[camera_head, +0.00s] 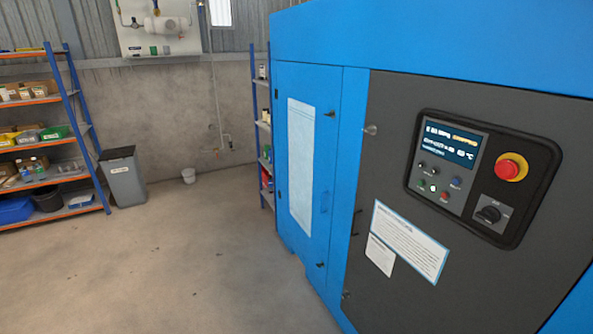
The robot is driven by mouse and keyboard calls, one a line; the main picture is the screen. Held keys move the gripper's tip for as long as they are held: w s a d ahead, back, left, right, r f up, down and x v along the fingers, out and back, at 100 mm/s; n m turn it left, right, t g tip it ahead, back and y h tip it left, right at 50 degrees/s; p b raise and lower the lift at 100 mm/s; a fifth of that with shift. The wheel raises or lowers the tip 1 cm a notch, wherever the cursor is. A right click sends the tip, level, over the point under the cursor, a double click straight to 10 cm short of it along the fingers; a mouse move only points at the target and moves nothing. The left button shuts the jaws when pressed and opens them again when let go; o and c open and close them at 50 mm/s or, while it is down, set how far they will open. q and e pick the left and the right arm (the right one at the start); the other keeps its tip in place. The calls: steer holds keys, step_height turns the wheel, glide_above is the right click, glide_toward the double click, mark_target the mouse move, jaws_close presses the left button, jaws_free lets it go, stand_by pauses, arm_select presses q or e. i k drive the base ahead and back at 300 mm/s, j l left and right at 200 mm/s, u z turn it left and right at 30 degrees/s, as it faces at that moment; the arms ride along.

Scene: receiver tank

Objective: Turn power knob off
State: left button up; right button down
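The power knob (488,214) is a black rotary switch on a small grey plate at the lower right of the control panel (520,150). Its exact pointer direction is too small to read. The panel is set in the dark grey front of a large blue machine (415,40). A red emergency button (511,168) on a yellow ring sits above the knob. A lit display (450,143) and several small buttons are to the left. Neither of my grippers shows in the head view.
A label sheet (410,240) is stuck below the panel. A blue cabinet door (307,160) is left of it. The concrete floor (170,265) before the machine is clear.

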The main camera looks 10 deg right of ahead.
mark_target(490, 214)
steer(key=z, duration=1.25)
